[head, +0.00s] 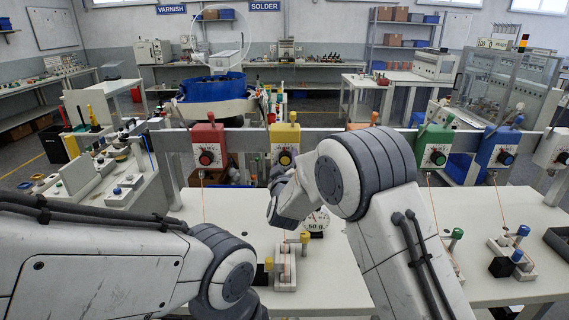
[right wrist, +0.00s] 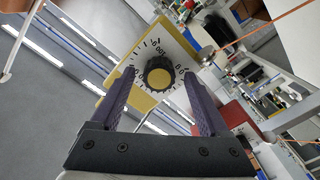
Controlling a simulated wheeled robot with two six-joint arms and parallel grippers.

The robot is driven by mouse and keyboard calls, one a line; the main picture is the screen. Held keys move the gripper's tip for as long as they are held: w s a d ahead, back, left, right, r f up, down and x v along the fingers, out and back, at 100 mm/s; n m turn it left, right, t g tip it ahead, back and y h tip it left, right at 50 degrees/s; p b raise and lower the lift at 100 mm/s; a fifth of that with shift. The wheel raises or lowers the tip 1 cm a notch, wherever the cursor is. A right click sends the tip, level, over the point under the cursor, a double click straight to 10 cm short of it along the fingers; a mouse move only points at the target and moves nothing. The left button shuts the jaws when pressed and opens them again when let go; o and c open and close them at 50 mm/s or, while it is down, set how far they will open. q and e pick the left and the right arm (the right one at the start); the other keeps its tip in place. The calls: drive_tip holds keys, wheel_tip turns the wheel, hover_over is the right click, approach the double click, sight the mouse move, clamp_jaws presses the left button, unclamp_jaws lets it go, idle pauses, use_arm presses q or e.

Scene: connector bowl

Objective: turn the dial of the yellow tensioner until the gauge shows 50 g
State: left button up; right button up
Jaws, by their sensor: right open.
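The yellow tensioner (head: 284,136) hangs on the rail near the middle of the head view. Its white scale plate and round black dial (head: 285,158) face me. In the right wrist view the dial (right wrist: 159,77) has a yellow centre and printed numbers around it. My right gripper (right wrist: 159,82) is open, its two purple fingers on either side of the dial. I cannot tell whether they touch it. My left gripper is outside the view.
A red tensioner (head: 208,143) hangs to the left; green (head: 434,145) and blue (head: 500,147) ones hang to the right. A stand with a yellow-topped post (head: 304,238) is on the white table (head: 240,208). Orange threads run down from several tensioners.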

drive_tip(key=shift+s, duration=0.1)
drive_tip(key=shift+s, duration=0.25)
drive_tip(key=s+b, duration=0.3)
drive_tip(key=s, duration=0.6)
drive_tip(key=shift+s, duration=0.4)
